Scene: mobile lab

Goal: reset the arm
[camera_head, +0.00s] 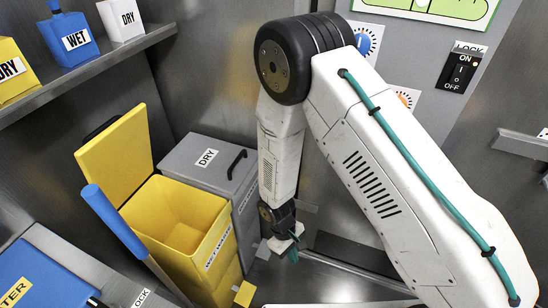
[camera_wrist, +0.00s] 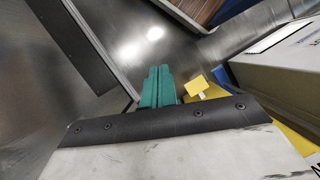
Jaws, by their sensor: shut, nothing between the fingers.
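My arm, white with a teal cable, spans the middle and right of the head view, bent at a black joint. My gripper (camera_head: 293,254) hangs low at the end of the arm, to the right of the grey DRY bin. Its teal fingers (camera_wrist: 157,86) are together and empty in the wrist view. They point toward a grey metal surface and touch nothing that I can make out.
An open yellow bin (camera_head: 186,221) stands left of a shut grey bin (camera_head: 209,162). A blue handle (camera_head: 114,221) leans in front. A shelf (camera_head: 92,70) holds bottles at upper left. A lock switch (camera_head: 460,71) is on the back wall.

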